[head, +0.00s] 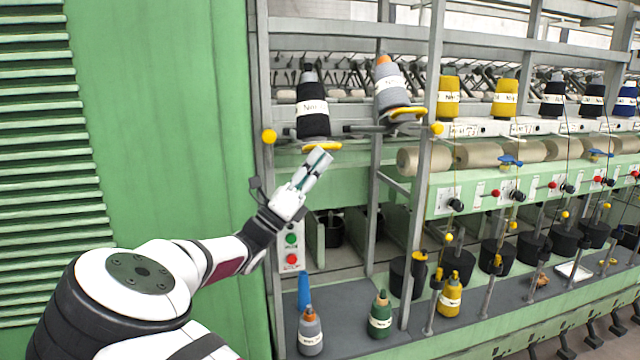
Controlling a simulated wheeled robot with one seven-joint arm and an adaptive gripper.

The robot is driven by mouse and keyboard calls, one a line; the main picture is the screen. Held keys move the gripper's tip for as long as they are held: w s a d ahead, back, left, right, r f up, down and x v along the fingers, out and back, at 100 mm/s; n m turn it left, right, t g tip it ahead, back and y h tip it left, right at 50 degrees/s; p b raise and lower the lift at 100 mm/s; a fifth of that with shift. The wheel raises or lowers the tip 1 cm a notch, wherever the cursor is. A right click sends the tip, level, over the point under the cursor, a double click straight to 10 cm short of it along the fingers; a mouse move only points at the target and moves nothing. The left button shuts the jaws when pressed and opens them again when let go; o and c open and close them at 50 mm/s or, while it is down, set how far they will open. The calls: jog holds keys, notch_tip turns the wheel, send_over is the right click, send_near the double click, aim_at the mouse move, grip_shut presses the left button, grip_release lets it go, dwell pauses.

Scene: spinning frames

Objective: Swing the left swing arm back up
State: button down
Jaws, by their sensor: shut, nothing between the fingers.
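The left swing arm (291,138) is a short dark bar at the left post of the frame, near a yellow knob. It carries a black yarn cone (312,112) with a white label band, nearly upright, above a yellow disc (322,146). The right swing arm (362,128) carries a tilted grey cone (390,88) with an orange tip on another yellow disc (408,113). My gripper (320,156) is shut and empty, pointing up and right just below the left yellow disc. I cannot tell whether it touches the disc.
A control box (291,246) with green and red buttons is below my wrist. A grey cone (311,332), a green cone (380,315) and a yellow cone (449,297) stand on the lower shelf. Metal posts (424,180) flank the bay. A green panel (160,120) fills the left.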

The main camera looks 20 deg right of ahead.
jog(key=shift+w+r+p, duration=0.25)
jog(key=shift+r+p, duration=0.05)
jog(key=shift+r, duration=1.6)
jog(key=shift+w+r+p, duration=0.2)
jog(key=shift+r+p, duration=0.05)
jog(key=shift+r, duration=1.6)
jog(key=shift+f, duration=0.1)
